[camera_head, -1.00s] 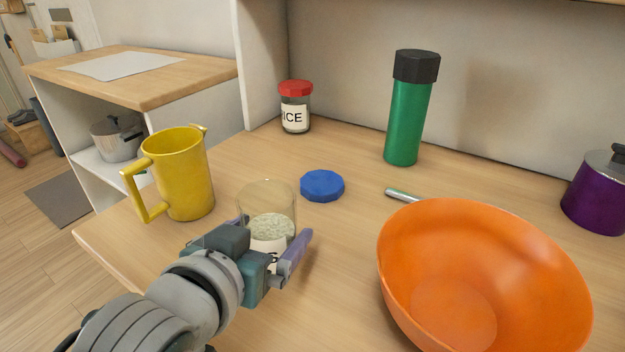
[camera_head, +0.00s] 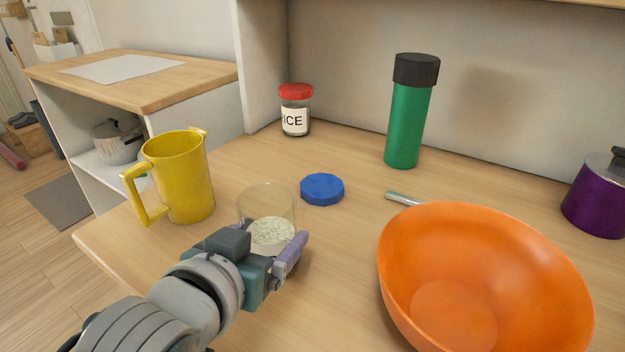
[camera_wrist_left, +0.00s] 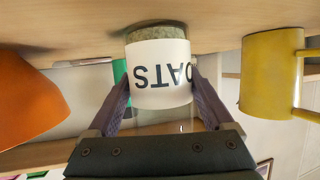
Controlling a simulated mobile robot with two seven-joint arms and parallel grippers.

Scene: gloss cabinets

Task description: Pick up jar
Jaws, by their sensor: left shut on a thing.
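A clear open glass jar (camera_head: 268,205) holds pale oats and stands near the table's front left. In the left wrist view the jar (camera_wrist_left: 160,72) appears upside down, and its white label reads OATS. My left gripper (camera_head: 271,232) is shut on this jar, with one purple finger on each side of it in the wrist view (camera_wrist_left: 160,84). I cannot tell whether the jar's base touches the table. A blue lid (camera_head: 322,189) lies flat behind the jar. A second jar (camera_head: 295,112), with a red lid and a partly visible rice label, stands at the back. My right gripper is not in view.
A yellow pitcher (camera_head: 178,178) stands left of the oats jar. A big orange bowl (camera_head: 485,275) is at the right. A green bottle (camera_head: 405,125), a metal rod (camera_head: 402,198) and a purple pot (camera_head: 597,198) stand or lie farther back. The table's left edge is near the pitcher.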

